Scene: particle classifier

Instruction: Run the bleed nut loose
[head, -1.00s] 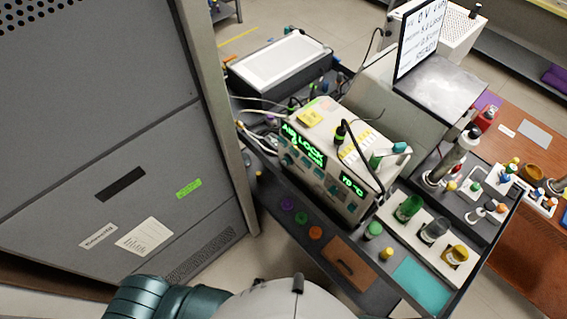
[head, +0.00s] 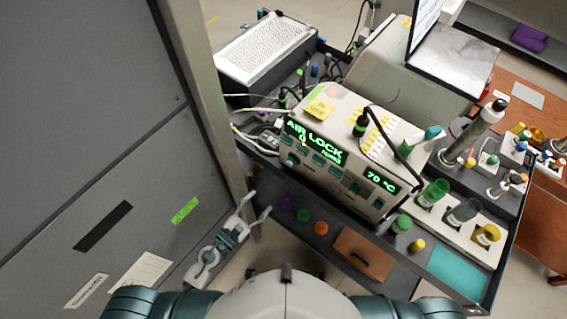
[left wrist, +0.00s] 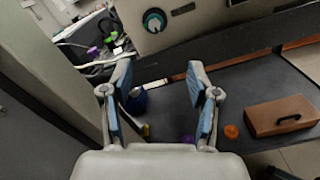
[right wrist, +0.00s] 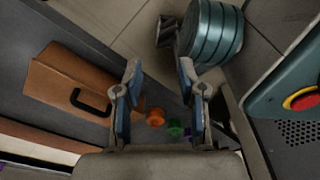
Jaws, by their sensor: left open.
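The grey instrument (head: 335,165) stands on the dark bench, its green display reading "AIR LOCK" and a smaller one "70 °C". I cannot pick out the bleed nut with certainty in any view. My left gripper (head: 260,203) is open and empty, just left of the bench's near edge. In the left wrist view (left wrist: 160,70) its fingers are apart, with the instrument's teal knob (left wrist: 154,20) beyond them. My right gripper (right wrist: 158,67) is open and empty in the right wrist view; the head view does not show it.
Purple (head: 287,202), green (head: 304,214) and orange (head: 321,228) pieces lie along the bench front, beside a brown case (head: 362,254). Coloured jars (head: 432,192) stand right of the instrument. A tall grey cabinet (head: 90,120) closes off the left. Cables run at the bench's left end.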

